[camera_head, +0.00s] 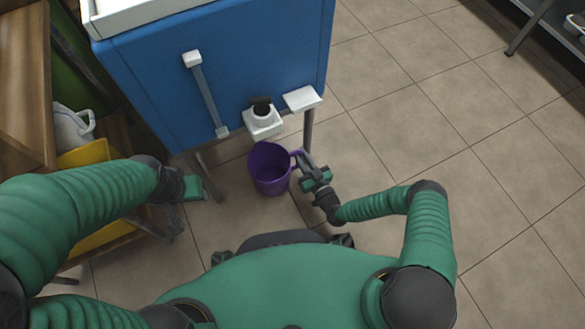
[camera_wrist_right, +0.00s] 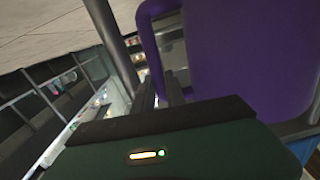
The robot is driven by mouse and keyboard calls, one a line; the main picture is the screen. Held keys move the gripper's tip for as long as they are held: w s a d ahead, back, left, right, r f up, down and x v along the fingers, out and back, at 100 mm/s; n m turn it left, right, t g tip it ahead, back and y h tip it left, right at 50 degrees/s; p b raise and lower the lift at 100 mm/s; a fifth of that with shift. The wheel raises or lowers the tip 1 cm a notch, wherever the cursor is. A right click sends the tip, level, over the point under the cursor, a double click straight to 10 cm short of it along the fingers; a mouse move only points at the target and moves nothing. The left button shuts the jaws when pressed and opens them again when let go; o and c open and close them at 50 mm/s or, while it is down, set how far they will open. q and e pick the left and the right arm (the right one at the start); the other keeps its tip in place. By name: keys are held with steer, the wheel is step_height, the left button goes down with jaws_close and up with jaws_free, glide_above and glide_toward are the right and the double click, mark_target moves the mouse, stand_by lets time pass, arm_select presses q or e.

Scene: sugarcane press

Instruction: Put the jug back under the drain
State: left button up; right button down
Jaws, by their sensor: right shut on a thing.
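The purple jug (camera_head: 269,170) is upright below and in front of the blue press (camera_head: 240,60), its handle to the right. My right gripper (camera_head: 305,167) is shut on the jug's handle; in the right wrist view the jug (camera_wrist_right: 250,55) fills the upper right and its handle (camera_wrist_right: 151,45) runs between the fingers. The white drain (camera_head: 262,122) with a dark opening sticks out of the press just above and behind the jug. I cannot tell if the jug touches the floor. My left gripper (camera_head: 185,203) is beside the press's lower left, its fingers unclear.
A white ledge (camera_head: 302,98) juts out right of the drain, above a metal leg (camera_head: 308,128). A wooden shelf with a yellow bin (camera_head: 90,155) and a white container (camera_head: 73,130) stands at left. The tiled floor (camera_head: 430,110) on the right is clear.

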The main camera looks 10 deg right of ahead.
steer(key=f+b, duration=0.2)
steer(key=f, duration=0.2)
steer(key=shift+a+f+b, duration=0.3)
steer(key=shift+f+b, duration=0.05)
steer(key=shift+b, duration=0.05)
steer(key=shift+r, duration=0.2)
steer(key=shift+d+f, duration=0.1)
steer(key=shift+f, duration=0.1)
arm_select(q)
steer(key=f, duration=0.4)
steer(key=shift+a, duration=0.3)
arm_select(e)
steer(key=c, duration=1.4)
jaws_free()
steer(key=shift+r, duration=0.1)
